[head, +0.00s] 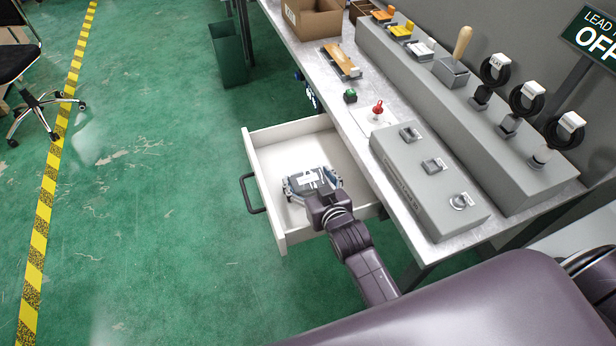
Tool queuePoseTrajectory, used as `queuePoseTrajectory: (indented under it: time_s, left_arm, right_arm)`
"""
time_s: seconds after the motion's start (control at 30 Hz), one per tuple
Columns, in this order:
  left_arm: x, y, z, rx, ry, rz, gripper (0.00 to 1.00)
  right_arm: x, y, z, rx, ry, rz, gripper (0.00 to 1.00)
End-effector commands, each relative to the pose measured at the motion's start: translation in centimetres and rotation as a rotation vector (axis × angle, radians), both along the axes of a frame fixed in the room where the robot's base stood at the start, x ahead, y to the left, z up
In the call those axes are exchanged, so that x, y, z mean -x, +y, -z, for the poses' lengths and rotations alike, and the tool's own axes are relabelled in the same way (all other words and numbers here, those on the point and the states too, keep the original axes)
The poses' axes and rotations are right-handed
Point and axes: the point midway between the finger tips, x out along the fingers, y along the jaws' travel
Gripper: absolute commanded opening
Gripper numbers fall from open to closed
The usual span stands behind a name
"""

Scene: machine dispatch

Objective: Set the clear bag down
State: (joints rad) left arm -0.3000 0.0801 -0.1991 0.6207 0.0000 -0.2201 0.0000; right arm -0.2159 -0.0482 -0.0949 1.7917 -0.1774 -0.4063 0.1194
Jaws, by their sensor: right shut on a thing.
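My right gripper (312,187) reaches down into the open white drawer (262,172) below the bench. It is shut on a small dark grey bundle with a white label (308,178), which seems to be the clear bag; its clear film is hard to make out. The bag is over the drawer floor, inside the walls. I cannot tell whether it touches the floor. The gripper hides part of it. My left gripper is not in view.
A green bin (229,55) stands behind. The green floor left of the drawer is clear.

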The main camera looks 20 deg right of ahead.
Motion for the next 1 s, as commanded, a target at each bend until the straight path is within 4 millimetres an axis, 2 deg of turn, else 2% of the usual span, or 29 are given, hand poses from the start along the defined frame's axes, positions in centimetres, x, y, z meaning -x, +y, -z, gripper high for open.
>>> queuePoseTrajectory:
  time_s: [0.2,0.23,0.4,0.67,0.83,1.0]
  left_arm:
    - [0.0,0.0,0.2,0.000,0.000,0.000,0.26]
    - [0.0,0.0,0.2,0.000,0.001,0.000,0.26]
    - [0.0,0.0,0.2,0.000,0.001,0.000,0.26]
    - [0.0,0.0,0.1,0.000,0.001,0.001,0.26]
    - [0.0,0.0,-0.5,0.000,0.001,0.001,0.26]
    - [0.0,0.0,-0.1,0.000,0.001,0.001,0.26]
  right_arm:
    - [0.0,0.0,0.4,0.000,-0.001,0.000,0.50]
    - [0.0,0.0,0.4,0.000,0.001,0.000,0.75]
    - [0.1,0.0,0.6,0.000,0.003,0.000,0.92]
    - [0.1,0.0,0.6,0.001,0.006,0.000,0.92]
    - [0.1,0.0,-1.0,0.001,0.004,0.000,0.92]
    - [3.1,-0.1,-1.7,0.000,0.006,0.000,0.92]
